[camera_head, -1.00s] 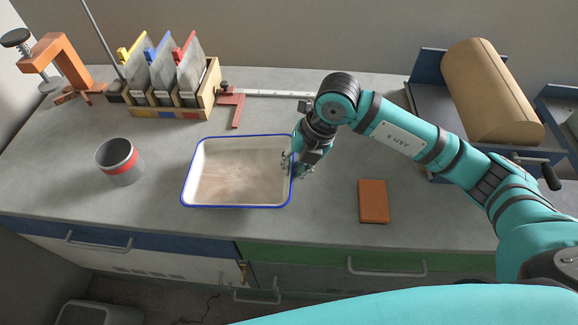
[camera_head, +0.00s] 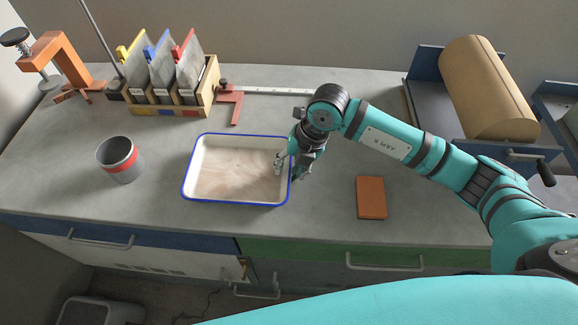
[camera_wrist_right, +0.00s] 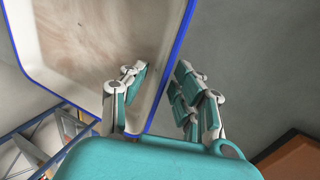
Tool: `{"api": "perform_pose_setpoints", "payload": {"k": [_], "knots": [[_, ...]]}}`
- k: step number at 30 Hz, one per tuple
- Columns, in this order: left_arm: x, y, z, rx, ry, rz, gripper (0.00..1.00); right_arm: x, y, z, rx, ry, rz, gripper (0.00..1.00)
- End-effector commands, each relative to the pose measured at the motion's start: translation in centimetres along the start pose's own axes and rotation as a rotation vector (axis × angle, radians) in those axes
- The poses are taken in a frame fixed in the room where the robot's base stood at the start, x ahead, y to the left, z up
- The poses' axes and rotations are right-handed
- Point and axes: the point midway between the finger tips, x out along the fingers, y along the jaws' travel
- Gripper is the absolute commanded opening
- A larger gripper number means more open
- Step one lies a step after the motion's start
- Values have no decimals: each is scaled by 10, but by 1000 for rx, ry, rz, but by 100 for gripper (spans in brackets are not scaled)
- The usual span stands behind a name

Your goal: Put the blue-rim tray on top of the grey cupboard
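The blue-rim tray (camera_head: 200,198) is a shallow, cream-white rectangular tray with a stained floor, lying flat on the concrete bench. My right gripper (camera_head: 289,167) is at the tray's right wall. In the right wrist view the gripper (camera_wrist_right: 160,82) is open, with one finger inside the tray and the other outside. The blue rim (camera_wrist_right: 177,55) runs between the fingers, with gaps showing on either side. My left gripper is in no view. I cannot pick out the grey cupboard in these frames.
A grey cup with a red band (camera_head: 119,160) stands left of the tray. A file rack (camera_head: 185,103) and a red caliper (camera_head: 233,105) lie behind it. A brown block (camera_head: 371,198) is to the right. A paper roll (camera_head: 487,90) sits at the back right.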

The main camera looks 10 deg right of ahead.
Motion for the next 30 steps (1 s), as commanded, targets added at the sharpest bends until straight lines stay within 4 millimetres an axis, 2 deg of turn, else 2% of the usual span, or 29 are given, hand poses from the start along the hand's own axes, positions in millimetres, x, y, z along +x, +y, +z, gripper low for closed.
{"api": "perform_pose_setpoints", "payload": {"k": [5, 8, 21, 25, 30], "knots": [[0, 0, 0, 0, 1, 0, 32, -2, 0, 0, 0, -1, 1, 29], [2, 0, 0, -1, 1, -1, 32, -11, 0, 1, -1, -3, 2, 29], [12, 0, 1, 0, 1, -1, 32, -97, 0, 1, -1, -5, 2, 29], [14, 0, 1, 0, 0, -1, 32, -113, 0, 1, 0, -3, 2, 29], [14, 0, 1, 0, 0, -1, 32, -121, 0, 0, 0, -1, 0, 29]]}}
